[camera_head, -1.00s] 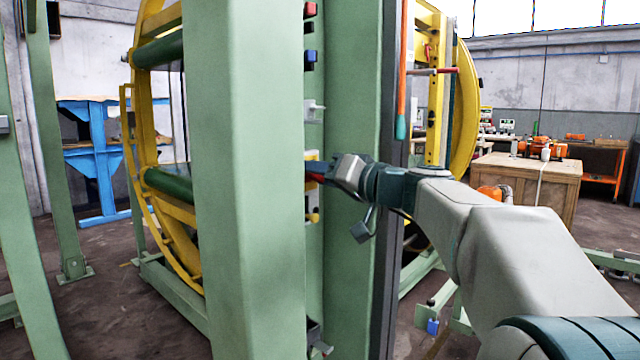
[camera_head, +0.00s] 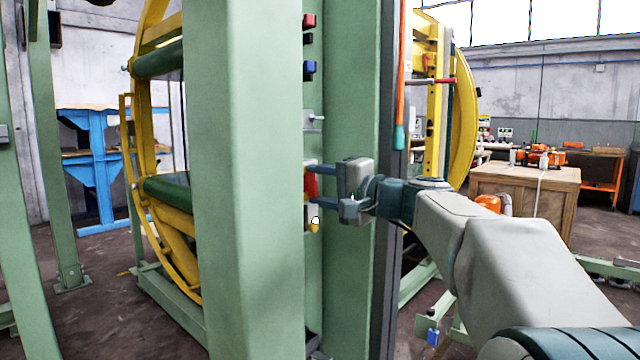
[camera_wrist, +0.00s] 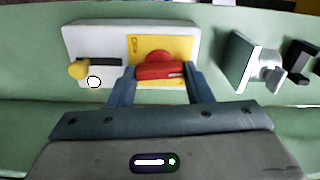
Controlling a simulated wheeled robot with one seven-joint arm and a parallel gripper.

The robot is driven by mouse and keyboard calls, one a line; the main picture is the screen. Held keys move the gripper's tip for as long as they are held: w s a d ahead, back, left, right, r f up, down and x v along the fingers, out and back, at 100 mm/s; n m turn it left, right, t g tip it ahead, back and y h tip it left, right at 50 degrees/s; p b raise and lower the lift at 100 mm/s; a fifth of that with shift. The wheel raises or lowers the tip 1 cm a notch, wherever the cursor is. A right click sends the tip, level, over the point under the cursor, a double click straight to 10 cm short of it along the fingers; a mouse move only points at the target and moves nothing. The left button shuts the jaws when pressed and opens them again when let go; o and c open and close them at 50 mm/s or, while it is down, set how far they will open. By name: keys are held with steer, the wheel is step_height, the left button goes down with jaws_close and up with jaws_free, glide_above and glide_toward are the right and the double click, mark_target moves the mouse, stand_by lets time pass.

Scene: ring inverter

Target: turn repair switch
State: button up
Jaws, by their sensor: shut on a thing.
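The repair switch is a red rotary handle (camera_wrist: 160,66) on a yellow plate (camera_wrist: 135,46), set on a light grey box (camera_wrist: 85,40). In the head view the red handle (camera_head: 311,183) shows at the inner face of the green column, standing upright. My gripper (camera_wrist: 160,75) has one finger on each side of the handle and is shut on it. In the head view my gripper (camera_head: 316,187) reaches it from the right, its fingers one above the other. The finger contact is partly hidden in the head view.
A yellow knob (camera_wrist: 77,70) and a white round spot (camera_wrist: 95,82) are at the box's left in the wrist view. A metal bracket with a knob (camera_wrist: 255,68) is at the right. Red (camera_head: 309,20) and blue (camera_head: 309,68) buttons sit higher on the green column (camera_head: 245,180).

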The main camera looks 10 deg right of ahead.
steer(key=shift+f+m, duration=0.15)
steer(key=shift+m, duration=0.45)
steer(key=o, duration=1)
steer(key=shift+s, duration=0.1)
steer(key=shift+d, duration=0.1)
steer(key=p+v, duration=0.2)
steer(key=v, duration=1.1)
steer(key=shift+s+d, duration=0.2)
steer(key=shift+s, duration=0.15)
